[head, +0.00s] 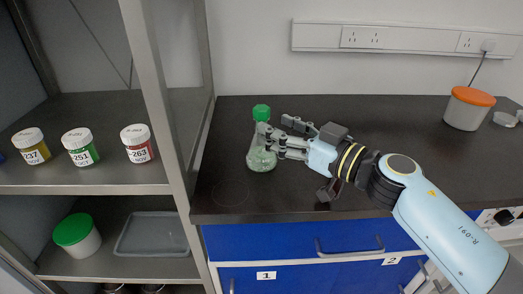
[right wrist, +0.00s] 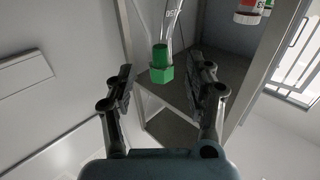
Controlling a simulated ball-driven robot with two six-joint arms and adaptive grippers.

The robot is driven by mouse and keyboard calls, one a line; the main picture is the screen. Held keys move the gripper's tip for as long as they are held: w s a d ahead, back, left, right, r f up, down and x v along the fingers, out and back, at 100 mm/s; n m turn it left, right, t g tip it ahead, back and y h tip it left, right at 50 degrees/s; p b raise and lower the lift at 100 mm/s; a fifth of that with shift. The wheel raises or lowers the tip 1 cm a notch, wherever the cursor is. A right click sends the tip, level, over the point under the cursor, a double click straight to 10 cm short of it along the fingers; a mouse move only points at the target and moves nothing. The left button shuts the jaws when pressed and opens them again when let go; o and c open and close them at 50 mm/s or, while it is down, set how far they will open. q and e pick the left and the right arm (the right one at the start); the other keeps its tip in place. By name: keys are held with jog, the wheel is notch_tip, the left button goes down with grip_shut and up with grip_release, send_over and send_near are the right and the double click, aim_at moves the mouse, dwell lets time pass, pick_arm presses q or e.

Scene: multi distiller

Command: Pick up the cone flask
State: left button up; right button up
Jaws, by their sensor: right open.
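The cone flask (head: 261,158) is clear, with pale green contents and a green cap (head: 261,112). It stands upright on the dark counter, near its left end. My right gripper (head: 268,133) reaches in from the right at the flask's neck and upper body, partly covering them. In the right wrist view the fingers (right wrist: 167,76) are spread apart, with the green cap (right wrist: 160,64) showing between them and a gap on each side. Part of the flask's lettered glass (right wrist: 172,20) shows at the top edge. My left gripper is out of view.
A metal shelf (head: 85,188) at left holds several labelled jars, a green-lidded tub (head: 83,245) and a grey tray (head: 152,235). An orange-lidded container (head: 464,115) stands far right. A faint circle (head: 230,193) marks the counter front.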

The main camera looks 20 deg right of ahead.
aim_at(262, 120)
jog(key=x, duration=0.5)
jog(key=shift+w, duration=0.15)
grip_shut()
dwell(0.8)
